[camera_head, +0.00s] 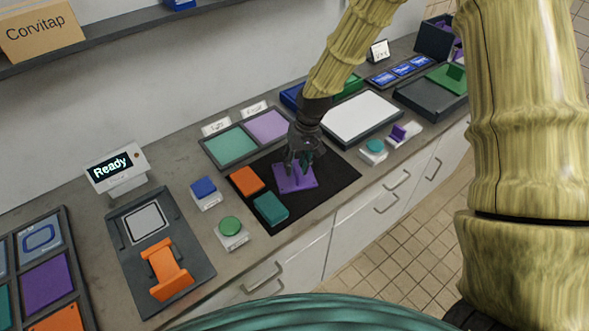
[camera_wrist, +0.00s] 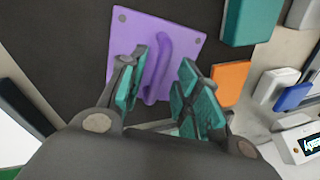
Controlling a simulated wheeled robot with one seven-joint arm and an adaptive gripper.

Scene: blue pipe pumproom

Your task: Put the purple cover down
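The purple cover (camera_head: 293,184) is a flat plate with a raised handle. It appears to lie flat on the black mat (camera_head: 330,189), to the right of an orange block (camera_head: 246,180) and a teal block (camera_head: 270,207). My gripper (camera_head: 302,160) is directly over the cover. In the wrist view the cover (camera_wrist: 187,47) shows its curved handle and corner dots. My gripper's teal-padded fingers (camera_wrist: 165,92) are apart, with a gap beside the handle; the fingertips are close to the handle. The left finger hides part of the plate.
A tray with green and lilac panels (camera_head: 232,145) is behind the mat. Blue (camera_head: 204,188) and green (camera_head: 230,226) buttons stand to the left. A white panel (camera_head: 362,117) is behind right, with a teal button (camera_head: 375,146) near the front edge. The mat's right part is bare.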

